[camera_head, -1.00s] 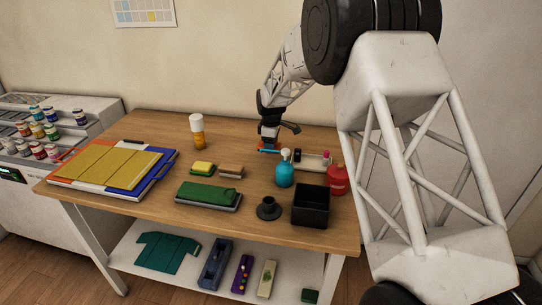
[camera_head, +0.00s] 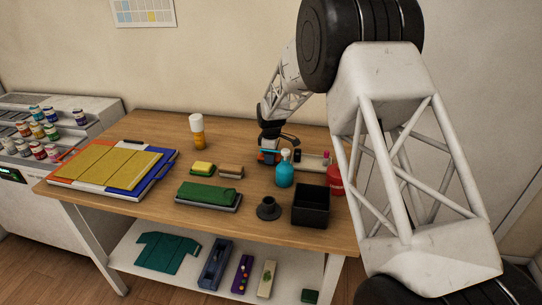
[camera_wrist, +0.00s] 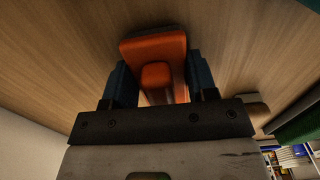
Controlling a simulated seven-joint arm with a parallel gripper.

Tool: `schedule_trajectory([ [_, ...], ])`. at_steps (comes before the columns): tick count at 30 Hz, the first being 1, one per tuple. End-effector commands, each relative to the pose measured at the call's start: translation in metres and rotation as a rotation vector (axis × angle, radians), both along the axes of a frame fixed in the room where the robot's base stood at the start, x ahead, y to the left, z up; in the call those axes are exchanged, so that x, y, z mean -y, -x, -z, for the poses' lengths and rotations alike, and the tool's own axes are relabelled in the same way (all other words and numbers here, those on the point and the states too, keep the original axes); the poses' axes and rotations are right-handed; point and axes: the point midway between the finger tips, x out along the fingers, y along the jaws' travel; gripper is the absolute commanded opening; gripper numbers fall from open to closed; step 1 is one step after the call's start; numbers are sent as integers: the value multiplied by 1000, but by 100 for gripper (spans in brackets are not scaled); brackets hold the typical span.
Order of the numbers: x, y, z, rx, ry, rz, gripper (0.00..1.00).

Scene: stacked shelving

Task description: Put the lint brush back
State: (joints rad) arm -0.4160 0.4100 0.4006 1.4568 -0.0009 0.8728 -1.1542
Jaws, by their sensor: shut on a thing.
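My gripper (camera_head: 269,153) is at the far side of the wooden table, left of the beige tray and behind the blue pump bottle. Its blue fingers are shut on an orange object (camera_wrist: 151,50), which I take to be the lint brush. In the wrist view this object has a wide block end and a narrower part between the fingers. In the head view only a little orange (camera_head: 267,160) shows below the fingers, close to the tabletop. I cannot tell whether it touches the table.
The beige tray (camera_head: 313,161) holds small dark and pink items. The blue pump bottle (camera_head: 285,172), red bottle (camera_head: 336,180) and black open box (camera_head: 310,207) stand nearby. A white-capped orange bottle (camera_head: 197,134) stands left, with clear tabletop between it and my gripper.

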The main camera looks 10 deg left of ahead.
Motion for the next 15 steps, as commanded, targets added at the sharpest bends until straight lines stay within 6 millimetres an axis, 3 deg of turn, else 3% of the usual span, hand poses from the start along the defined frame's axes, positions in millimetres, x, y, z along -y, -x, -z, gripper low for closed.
schedule_trajectory([
  [8, 0, 0, 3, 0, 0, 0, 30],
  [9, 0, 0, 2, 0, 0, 0, 59],
  [13, 0, 0, 2, 0, 0, 0, 78],
  [15, 0, 0, 2, 0, 0, 0, 78],
])
